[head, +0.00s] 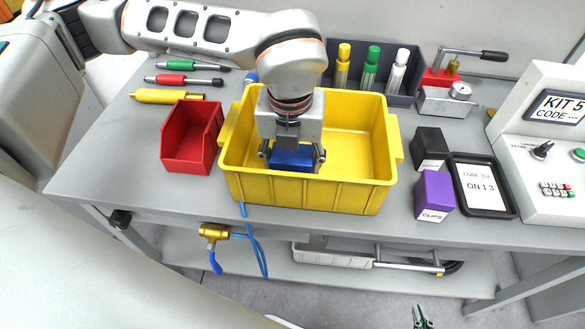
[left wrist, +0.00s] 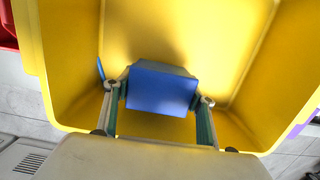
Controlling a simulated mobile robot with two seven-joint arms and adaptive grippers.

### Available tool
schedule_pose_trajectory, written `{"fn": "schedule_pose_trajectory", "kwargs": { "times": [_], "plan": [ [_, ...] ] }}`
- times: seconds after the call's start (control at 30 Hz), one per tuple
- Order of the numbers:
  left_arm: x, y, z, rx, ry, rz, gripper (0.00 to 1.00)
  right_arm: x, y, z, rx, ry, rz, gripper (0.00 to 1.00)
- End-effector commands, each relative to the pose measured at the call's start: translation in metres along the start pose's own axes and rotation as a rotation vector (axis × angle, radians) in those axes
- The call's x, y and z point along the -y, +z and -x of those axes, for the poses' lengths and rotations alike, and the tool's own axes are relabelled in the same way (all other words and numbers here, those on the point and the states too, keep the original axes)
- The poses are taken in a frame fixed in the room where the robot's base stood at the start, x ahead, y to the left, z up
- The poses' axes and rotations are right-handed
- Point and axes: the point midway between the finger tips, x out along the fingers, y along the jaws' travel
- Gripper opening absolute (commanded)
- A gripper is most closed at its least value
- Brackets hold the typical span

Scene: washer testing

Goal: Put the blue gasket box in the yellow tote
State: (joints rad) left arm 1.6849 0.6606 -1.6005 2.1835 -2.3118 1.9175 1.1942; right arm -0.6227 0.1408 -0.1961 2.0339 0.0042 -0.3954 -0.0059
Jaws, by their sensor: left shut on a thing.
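The blue gasket box (head: 292,158) is held between the fingers of my left gripper (head: 292,160), over the inside of the yellow tote. The yellow tote (head: 310,190) stands on the grey bench near its front edge. In the left wrist view, the blue box (left wrist: 162,88) sits between both fingers of my left gripper (left wrist: 160,105), with the yellow tote's walls (left wrist: 285,75) around it. I cannot tell whether the box touches the tote floor. My right gripper (head: 420,318) shows only as a small tip at the bottom edge of the head view.
A red bin (head: 190,138) stands left of the tote. A dark rack (head: 373,75) with bottles stands behind. Screwdrivers (head: 184,80) lie at the back left.

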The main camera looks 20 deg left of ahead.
Motion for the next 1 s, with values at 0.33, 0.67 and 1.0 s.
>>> {"fn": "schedule_pose_trajectory", "kwargs": {
  "times": [0.33,0.67,1.0],
  "plan": [
    [0.000,-0.003,-0.025,0.001,0.000,0.000,0.30,0.002,0.007,-0.001,0.011,-0.002,0.003,0.00],
    [0.000,-0.003,-0.029,0.000,0.000,0.000,0.72,0.001,0.009,-0.001,0.012,-0.001,0.004,0.00],
    [0.000,-0.003,-0.027,0.001,0.000,0.001,0.72,0.001,0.007,-0.001,0.010,0.000,0.004,0.00]
  ]
}}
